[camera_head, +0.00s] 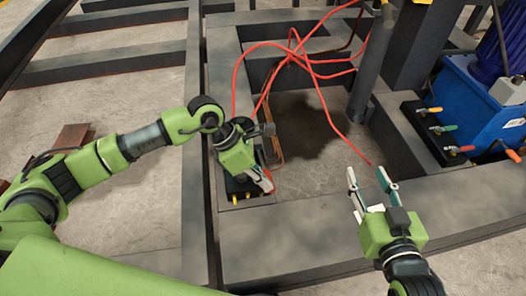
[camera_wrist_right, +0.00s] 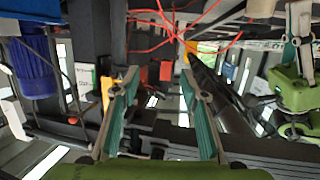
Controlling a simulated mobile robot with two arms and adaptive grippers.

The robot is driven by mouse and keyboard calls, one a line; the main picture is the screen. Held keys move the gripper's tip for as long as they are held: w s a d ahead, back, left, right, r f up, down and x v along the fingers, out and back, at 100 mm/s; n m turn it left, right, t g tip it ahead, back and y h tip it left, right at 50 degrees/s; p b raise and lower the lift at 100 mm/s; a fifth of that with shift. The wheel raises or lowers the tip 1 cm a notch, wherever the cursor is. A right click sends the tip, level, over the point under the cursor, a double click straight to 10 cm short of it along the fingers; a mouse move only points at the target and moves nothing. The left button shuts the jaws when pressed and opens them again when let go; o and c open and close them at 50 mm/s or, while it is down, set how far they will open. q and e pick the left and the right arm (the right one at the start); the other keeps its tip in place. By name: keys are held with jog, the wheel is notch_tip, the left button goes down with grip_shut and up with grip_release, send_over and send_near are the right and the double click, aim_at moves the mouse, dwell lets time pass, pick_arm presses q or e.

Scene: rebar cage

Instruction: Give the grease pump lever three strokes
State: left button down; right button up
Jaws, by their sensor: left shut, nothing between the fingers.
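My left gripper (camera_head: 264,181) is shut and points down at a small black block (camera_head: 240,184) with yellow fittings on the frame. Its fingertips are beside the block's right end, where something red shows; contact cannot be told. The gripper partly covers the block. I cannot clearly make out the grease pump lever; it may be hidden there. My right gripper (camera_head: 369,180) is open and empty over the front beam, apart from the left one. Its two spread fingers show in the right wrist view (camera_wrist_right: 160,85), with nothing between them.
Red hoses (camera_head: 300,62) loop over the opening in the dark steel frame (camera_head: 300,225). A dark post (camera_head: 371,70) stands behind. A blue unit (camera_head: 465,110) and coloured valve handles (camera_head: 436,128) are at the right. A dark wet patch (camera_head: 305,125) lies on the floor.

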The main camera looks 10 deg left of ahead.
pick_arm(q)
jog(key=shift+s+d+f, duration=0.1)
jog(key=shift+s+f, duration=0.15)
jog(key=shift+f, duration=0.25)
pick_arm(e)
jog(key=shift+w+a+r+t+y, duration=0.15)
jog(key=shift+r+t, duration=0.2)
jog(key=shift+r, duration=0.3)
jog(key=shift+w+a+r+t+y, duration=0.15)
jog(key=shift+r+t, duration=0.15)
jog(key=shift+r, duration=0.35)
jog(key=shift+w+a+r+t, duration=0.15)
jog(key=shift+r+t, duration=0.2)
jog(key=shift+r, duration=0.3)
pick_arm(q)
jog(key=shift+b, duration=0.3)
jog(key=shift+s+d+f+b, duration=0.1)
jog(key=shift+s+f+b, duration=0.1)
jog(key=shift+f, duration=0.15)
jog(key=shift+s+f+b, duration=0.1)
jog(key=shift+f+b, duration=0.1)
jog(key=shift+f, duration=0.15)
pick_arm(e)
jog(key=r+t, duration=0.1)
jog(key=r, duration=0.1)
jog(key=r+t, duration=0.1)
jog(key=r, duration=0.1)
jog(key=shift+a+y, duration=0.2)
jog(key=shift+y, duration=0.2)
